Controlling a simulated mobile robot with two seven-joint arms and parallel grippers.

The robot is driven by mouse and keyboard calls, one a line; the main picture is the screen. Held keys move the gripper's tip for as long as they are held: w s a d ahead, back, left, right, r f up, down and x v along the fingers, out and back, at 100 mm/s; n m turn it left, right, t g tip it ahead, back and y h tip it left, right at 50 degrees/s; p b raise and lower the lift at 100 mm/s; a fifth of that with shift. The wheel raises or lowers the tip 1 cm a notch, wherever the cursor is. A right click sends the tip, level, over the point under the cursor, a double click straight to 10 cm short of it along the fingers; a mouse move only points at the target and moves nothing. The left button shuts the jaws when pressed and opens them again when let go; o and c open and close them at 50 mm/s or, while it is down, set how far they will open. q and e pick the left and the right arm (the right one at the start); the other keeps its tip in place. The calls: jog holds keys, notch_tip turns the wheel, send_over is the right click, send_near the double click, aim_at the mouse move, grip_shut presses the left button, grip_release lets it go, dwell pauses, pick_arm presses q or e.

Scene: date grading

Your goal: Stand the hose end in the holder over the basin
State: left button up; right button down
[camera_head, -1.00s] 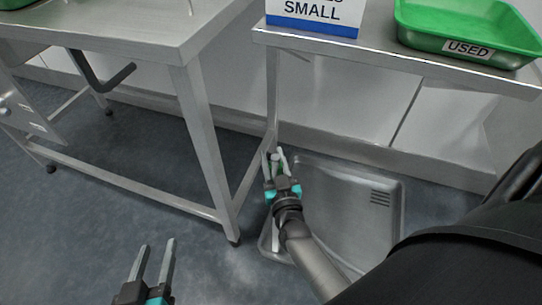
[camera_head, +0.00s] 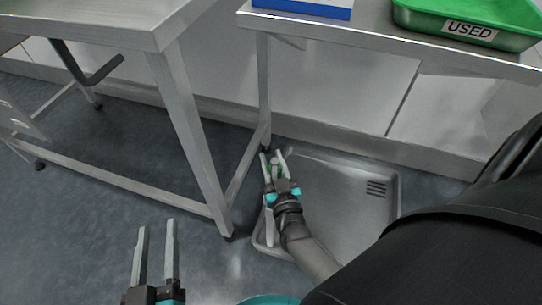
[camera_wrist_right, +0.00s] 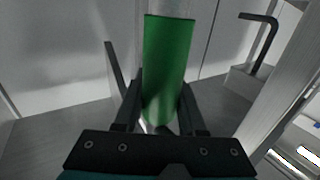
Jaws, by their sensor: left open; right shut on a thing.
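The hose end is a green cylinder (camera_wrist_right: 168,65) with a clear or pale section above it in the right wrist view. My right gripper (camera_head: 273,158) is shut on it, with one finger on each side. In the head view the hose end is small and mostly hidden by the gripper, over the back left part of the steel basin (camera_head: 335,205). The basin lies low by the floor. I cannot clearly make out the holder; a pale upright strip shows beside my right wrist at the basin's left edge. My left gripper (camera_head: 157,226) is open and empty over the floor at lower left.
A steel table (camera_head: 110,28) stands at the left, its leg close to the basin. A steel shelf (camera_head: 370,42) with a green tray (camera_head: 430,20) marked USED runs above and behind the basin. A dark bent bar (camera_head: 85,72) hangs under the left table. Open floor lies at left.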

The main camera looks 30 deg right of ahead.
jog(key=shift+r+p, duration=0.1)
jog(key=shift+p, duration=0.2)
dwell(0.8)
dwell(0.3)
jog(key=shift+f+b, duration=0.35)
jog(key=shift+f, duration=2.4)
jog(key=shift+c, duration=2.1)
grip_release()
jog(key=shift+s+f, duration=0.1)
